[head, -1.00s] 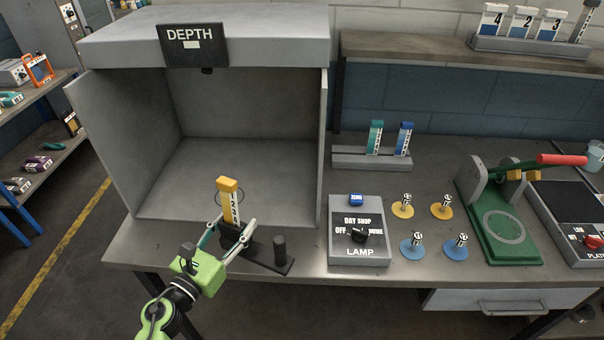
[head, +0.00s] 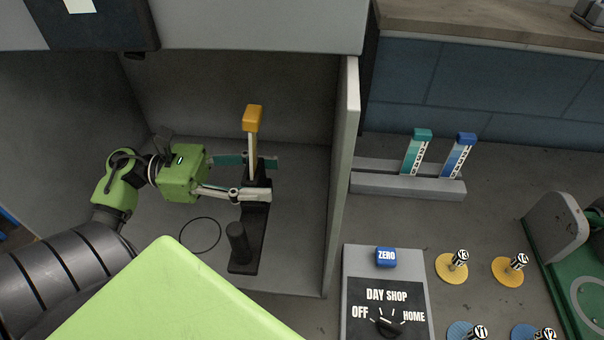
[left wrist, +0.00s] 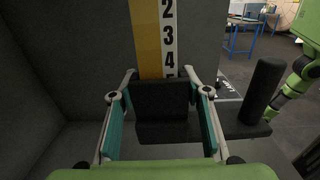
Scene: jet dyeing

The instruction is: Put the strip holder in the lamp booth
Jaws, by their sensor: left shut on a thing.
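The strip holder (head: 240,250) has a black base with a short round post, and an upright orange-topped strip (head: 252,140) stands in its block. My left gripper (head: 256,178) comes in from the left and is shut on the holder's block, below the strip. The holder is inside the lamp booth (head: 347,180), near its right wall, with the post toward the front. I cannot tell whether its base touches the booth floor. The left wrist view shows the block (left wrist: 162,105) between the fingers and the numbered strip (left wrist: 155,40) above it. My right gripper is not in view.
A thin dark ring (head: 201,236) lies on the booth floor, left of the holder. Right of the booth are the lamp control box (head: 360,290), a grey rack (head: 400,188) with teal and blue strips, and several small weights on discs.

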